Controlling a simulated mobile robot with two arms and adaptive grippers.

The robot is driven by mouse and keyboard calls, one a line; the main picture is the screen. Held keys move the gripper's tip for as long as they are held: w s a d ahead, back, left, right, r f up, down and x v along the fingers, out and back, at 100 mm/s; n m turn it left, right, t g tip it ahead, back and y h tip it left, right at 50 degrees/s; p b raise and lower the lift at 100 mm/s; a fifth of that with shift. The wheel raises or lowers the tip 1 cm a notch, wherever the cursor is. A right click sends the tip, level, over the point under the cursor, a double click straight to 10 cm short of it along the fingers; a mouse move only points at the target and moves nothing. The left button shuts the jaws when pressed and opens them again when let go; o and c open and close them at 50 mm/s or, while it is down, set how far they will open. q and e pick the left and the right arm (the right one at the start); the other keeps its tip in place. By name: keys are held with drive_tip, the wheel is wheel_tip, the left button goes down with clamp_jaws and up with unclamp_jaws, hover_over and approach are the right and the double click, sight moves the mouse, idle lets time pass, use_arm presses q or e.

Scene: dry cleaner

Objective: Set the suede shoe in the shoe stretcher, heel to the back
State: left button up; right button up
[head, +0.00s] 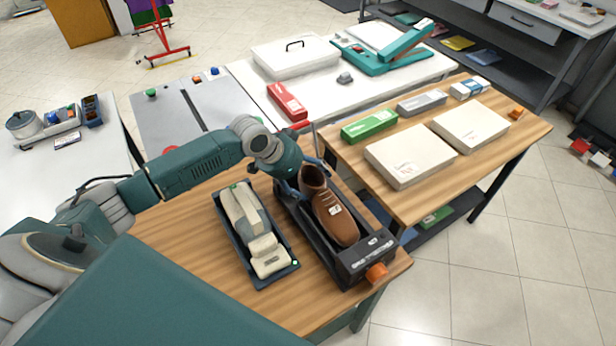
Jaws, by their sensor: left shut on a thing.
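The brown suede shoe (336,216) is over the black shoe stretcher (366,257), inside its outline. Its toe points toward the stretcher's near end, where an orange knob (377,272) sits, and its heel is at the far end. I cannot tell whether its sole rests on the stretcher bed. My left gripper (297,186) is shut on the shoe at its heel end, and its fingers partly hide the heel. My right gripper is out of view.
A dark tray (290,280) with beige and grey forms lies left of the stretcher on the wooden table (179,254). The wooden table to the right holds pale boxes (410,160), a green box (369,125) and a grey box (421,102). Bare wood shows in front of the tray.

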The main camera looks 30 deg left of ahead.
use_arm(q)
drive_tip(key=shift+s+f, duration=0.15)
drive_tip(key=shift+f, duration=0.3)
drive_tip(key=o, duration=2)
drive_tip(key=v, duration=1.2)
